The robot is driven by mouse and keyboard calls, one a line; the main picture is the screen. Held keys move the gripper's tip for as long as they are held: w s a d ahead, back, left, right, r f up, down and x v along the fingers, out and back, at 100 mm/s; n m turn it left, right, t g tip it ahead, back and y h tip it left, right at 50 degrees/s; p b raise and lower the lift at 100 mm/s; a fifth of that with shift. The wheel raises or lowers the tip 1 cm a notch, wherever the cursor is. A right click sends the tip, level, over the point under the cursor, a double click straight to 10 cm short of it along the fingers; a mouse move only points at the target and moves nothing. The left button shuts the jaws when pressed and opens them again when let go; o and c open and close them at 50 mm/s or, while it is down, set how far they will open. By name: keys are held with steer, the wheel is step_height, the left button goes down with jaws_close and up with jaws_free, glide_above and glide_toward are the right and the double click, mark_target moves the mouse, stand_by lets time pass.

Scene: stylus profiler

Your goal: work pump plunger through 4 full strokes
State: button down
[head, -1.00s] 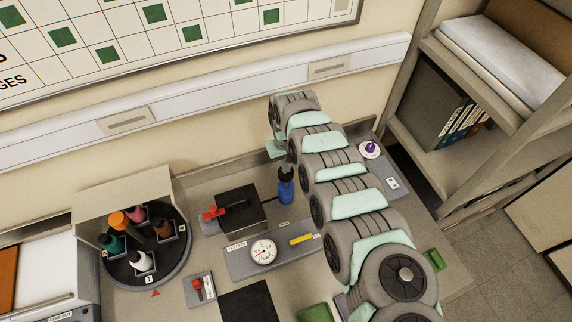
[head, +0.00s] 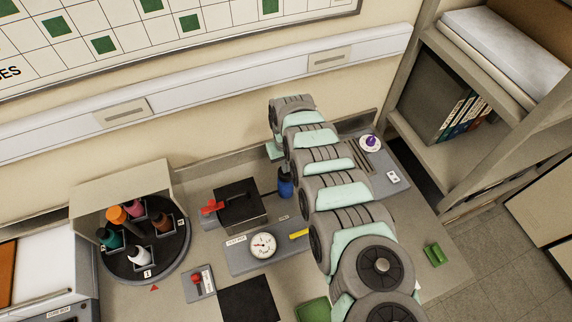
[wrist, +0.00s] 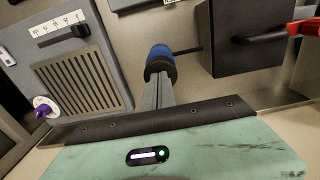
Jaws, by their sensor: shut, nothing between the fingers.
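In the wrist view the blue piece (wrist: 160,56) lies straight beyond my gripper (wrist: 160,80). My gripper is shut with nothing between its fingers. Its fingertips overlap the blue piece's near end; whether they touch it I cannot tell. A thin dark rod or hose runs from the blue piece to a black box (head: 240,201), also in the wrist view (wrist: 238,38).
A red handle (head: 212,207) projects from the black box. A dial gauge (head: 263,245) sits in front. A carousel of bottles (head: 145,250) stands left. A slotted grey panel (wrist: 82,85) with a slider and a purple knob (wrist: 42,112) is close by. Shelves stand at right.

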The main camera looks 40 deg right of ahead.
step_height(320, 180, up, 4)
steer(key=p, duration=0.3)
steer(key=shift+r, duration=0.1)
steer(key=shift+w+d+b, duration=0.1)
steer(key=shift+w+b, duration=0.05)
steer(key=shift+b, duration=0.55)
step_height(320, 180, up, 9)
steer(key=b, duration=0.2)
steer(key=shift+s+r+b, duration=0.15)
steer(key=shift+r+b, duration=1.2)
steer(key=shift+b, duration=1.2)
steer(key=shift+s+r+b, duration=0.1)
steer(key=shift+r+b, duration=1.2)
steer(key=shift+b, duration=1.25)
